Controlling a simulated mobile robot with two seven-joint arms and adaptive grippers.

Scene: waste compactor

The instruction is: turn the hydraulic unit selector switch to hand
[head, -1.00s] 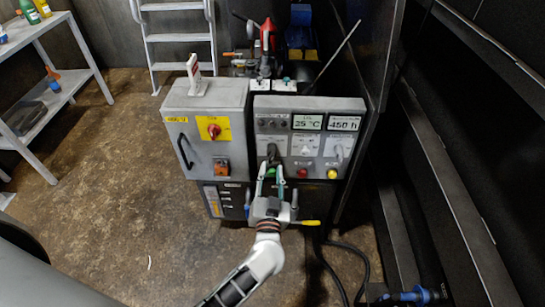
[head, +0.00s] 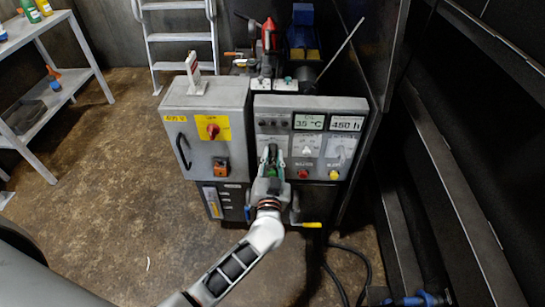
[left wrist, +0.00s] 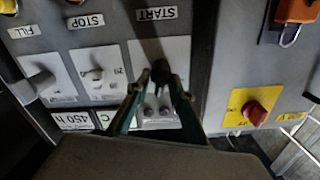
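The control panel (head: 311,109) is the right, grey front of the hydraulic unit. It carries a row of selector switches. The left one, a dark knob (left wrist: 160,70), is at my left gripper's fingertips (left wrist: 161,82), one finger on each side. I cannot tell whether the fingers press on it. In the head view my left gripper (head: 271,160) covers most of this switch. The middle selector (head: 306,150) and the right selector (head: 340,152) sit on white plates and are untouched. The wrist view is upside down, and the switch markings are unreadable. My right gripper is out of view.
Below the selectors are a red button (head: 303,174) and a yellow button (head: 334,175). The grey cabinet (head: 206,100) to the left has a red rotary switch (head: 213,130) and an orange padlock (head: 221,167). A shelf (head: 60,90) stands far left.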

